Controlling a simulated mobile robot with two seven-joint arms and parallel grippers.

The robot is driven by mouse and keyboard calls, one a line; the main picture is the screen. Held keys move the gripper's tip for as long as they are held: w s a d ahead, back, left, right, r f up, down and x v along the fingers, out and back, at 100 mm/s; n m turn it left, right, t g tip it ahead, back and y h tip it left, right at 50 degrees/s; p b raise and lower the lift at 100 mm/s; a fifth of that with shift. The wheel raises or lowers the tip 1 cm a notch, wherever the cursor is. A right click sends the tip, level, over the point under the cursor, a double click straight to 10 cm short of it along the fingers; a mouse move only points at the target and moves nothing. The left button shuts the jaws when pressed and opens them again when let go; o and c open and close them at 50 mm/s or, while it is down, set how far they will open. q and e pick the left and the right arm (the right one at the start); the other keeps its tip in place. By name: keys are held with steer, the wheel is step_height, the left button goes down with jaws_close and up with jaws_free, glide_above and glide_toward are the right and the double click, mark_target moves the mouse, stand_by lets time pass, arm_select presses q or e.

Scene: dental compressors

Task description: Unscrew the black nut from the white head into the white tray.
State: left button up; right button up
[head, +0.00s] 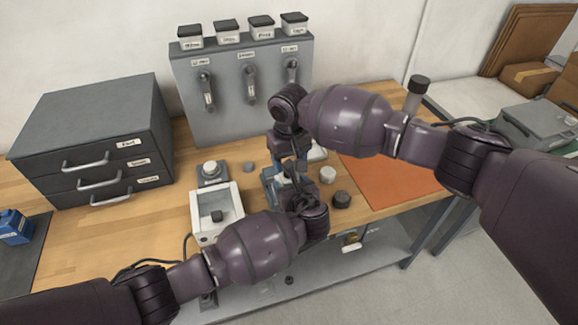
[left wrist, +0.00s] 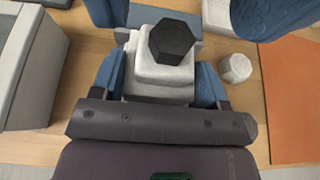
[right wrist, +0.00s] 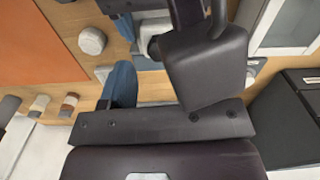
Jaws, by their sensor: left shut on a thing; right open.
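The white head (left wrist: 158,75) stands between the blue fingers of my left gripper (left wrist: 165,88), which is shut on it. The black nut (left wrist: 172,41) is a hexagonal cap on top of the head. My right gripper is open; its blue fingers show at the top of the left wrist view, either side of and apart from the nut. In the right wrist view a dark block covers much of that gripper, with one blue finger (right wrist: 122,84) visible. In the head view the arms hide most of the head and nut. The white tray (head: 235,193) stands left of the grippers, with a small dark piece inside.
A white round piece (head: 327,174) and a dark one (head: 341,200) lie right of the grippers. An orange mat (head: 385,182) lies further right. A grey drawer cabinet (head: 95,125) stands left, and a grey panel with handles (head: 240,65) behind.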

steer(key=shift+r, duration=0.75)
steer(key=shift+c, duration=0.5)
steer(key=shift+w+d+r, duration=0.1)
steer(key=shift+w+r, duration=0.3)
steer(key=shift+r, duration=0.4)
steer(key=shift+r+m, duration=0.25)
steer(key=shift+m, duration=0.15)
steer(key=shift+r+m, duration=0.4)
steer(key=shift+m, duration=0.8)
steer(key=m, duration=0.2)
steer(key=shift+s+r+m, duration=0.2)
steer(key=shift+r+m, duration=0.05)
steer(key=shift+m, duration=0.05)
steer(key=m, duration=0.3)
steer(key=shift+s+m, duration=0.2)
steer(key=shift+m, duration=0.2)
steer(key=shift+f+m, duration=0.1)
steer(key=shift+m, duration=0.2)
steer(key=shift+f, duration=3.9)
steer(key=shift+c, duration=0.5)
